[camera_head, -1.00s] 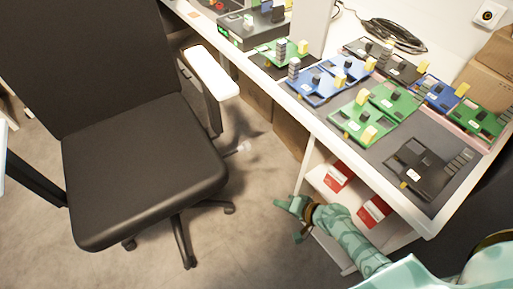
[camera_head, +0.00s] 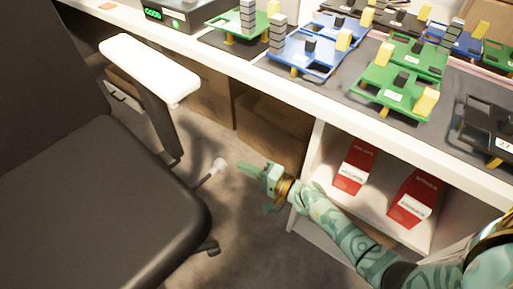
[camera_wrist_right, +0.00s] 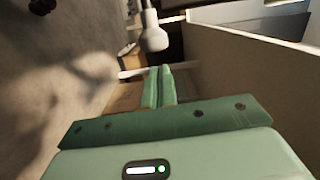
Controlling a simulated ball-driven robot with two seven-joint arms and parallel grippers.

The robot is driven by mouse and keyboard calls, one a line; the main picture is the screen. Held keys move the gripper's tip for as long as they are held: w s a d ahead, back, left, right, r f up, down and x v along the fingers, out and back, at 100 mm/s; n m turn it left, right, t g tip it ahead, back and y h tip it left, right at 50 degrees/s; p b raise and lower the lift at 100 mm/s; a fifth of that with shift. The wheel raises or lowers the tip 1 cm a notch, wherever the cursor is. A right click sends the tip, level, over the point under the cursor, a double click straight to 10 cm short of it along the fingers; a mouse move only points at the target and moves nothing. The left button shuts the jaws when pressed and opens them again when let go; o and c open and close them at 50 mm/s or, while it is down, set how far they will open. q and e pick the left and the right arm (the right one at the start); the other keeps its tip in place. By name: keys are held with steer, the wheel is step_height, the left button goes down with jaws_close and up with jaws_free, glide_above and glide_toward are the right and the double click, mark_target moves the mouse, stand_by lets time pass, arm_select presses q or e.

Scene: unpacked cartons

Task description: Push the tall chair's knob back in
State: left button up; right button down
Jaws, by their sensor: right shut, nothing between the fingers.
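The tall black chair (camera_head: 85,205) fills the left of the head view. Its pale round knob (camera_head: 220,165) sits at the end of a thin dark rod that sticks out from under the right side of the seat. In the right wrist view the knob (camera_wrist_right: 153,38) appears just beyond the fingertips. My right gripper (camera_head: 242,168) is shut and empty, its green fingers pointing left at the knob with a small gap in the head view. The shut fingers (camera_wrist_right: 159,72) also show in the wrist view. Contact cannot be made out. My left gripper is out of view.
The white armrest (camera_head: 148,68) stands above and left of the knob. A white workbench (camera_head: 335,105) with green and blue boards runs along the right. Cardboard boxes (camera_head: 270,125) and a shelf with red-and-white packs (camera_head: 355,168) lie beneath it.

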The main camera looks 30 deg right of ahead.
mark_target(218, 171)
steer(key=x, duration=0.3)
steer(key=shift+w+a+b, duration=0.1)
steer(key=shift+w+b, duration=0.1)
steer(key=shift+b, duration=0.1)
steer(key=shift+s+a, duration=0.25)
steer(key=shift+a, duration=0.5)
steer(key=shift+s+a, duration=0.2)
steer(key=shift+a, duration=0.6)
steer(key=shift+s+a, duration=0.25)
steer(key=shift+a, duration=0.5)
